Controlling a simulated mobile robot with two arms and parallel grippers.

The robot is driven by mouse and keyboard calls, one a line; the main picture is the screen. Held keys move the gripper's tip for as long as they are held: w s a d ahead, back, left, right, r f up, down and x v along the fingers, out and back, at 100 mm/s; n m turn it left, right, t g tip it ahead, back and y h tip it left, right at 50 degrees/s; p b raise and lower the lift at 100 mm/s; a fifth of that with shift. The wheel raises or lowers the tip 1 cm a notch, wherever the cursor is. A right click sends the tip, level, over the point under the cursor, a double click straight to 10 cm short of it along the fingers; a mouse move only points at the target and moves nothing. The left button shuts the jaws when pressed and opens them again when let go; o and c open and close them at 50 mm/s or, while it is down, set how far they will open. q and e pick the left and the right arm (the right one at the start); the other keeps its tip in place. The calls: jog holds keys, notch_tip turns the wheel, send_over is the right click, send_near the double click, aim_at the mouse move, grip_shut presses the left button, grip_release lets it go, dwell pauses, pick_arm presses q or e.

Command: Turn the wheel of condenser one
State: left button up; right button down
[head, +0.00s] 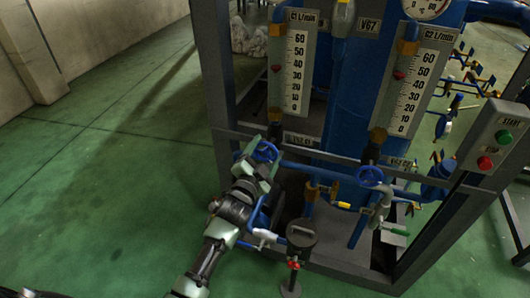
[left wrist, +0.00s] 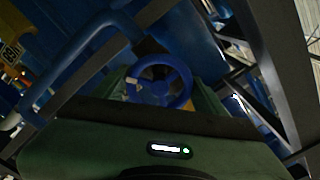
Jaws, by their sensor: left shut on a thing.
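The blue handwheel (head: 265,151) at the lower left of the panel, below the C1 flow scale, is the wheel at my left gripper. My left gripper (head: 258,163) reaches up to it from below and is shut on it. In the left wrist view the blue wheel (left wrist: 159,82) shows its ring and spokes just beyond the gripper body, in the middle of the picture. The fingertips partly hide the wheel in the head view. The small label plate beside it is too dark to read fully. My right gripper is not in view.
A second blue handwheel (head: 369,177) sits to the right, below the C2 flow scale (head: 414,85). The C1 flow scale (head: 296,70) stands above my gripper. A grey frame bar (head: 330,156) crosses close by. A start button box (head: 494,137) is at right. The green floor at left is clear.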

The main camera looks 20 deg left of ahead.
pick_arm(q)
jog(key=shift+f, duration=0.15)
jog(key=o, duration=1.4)
jog(key=shift+s, duration=0.15)
jog(key=s+b, duration=0.1)
jog(key=s, duration=0.6)
jog(key=shift+s+a, duration=0.1)
jog(key=shift+s, duration=0.2)
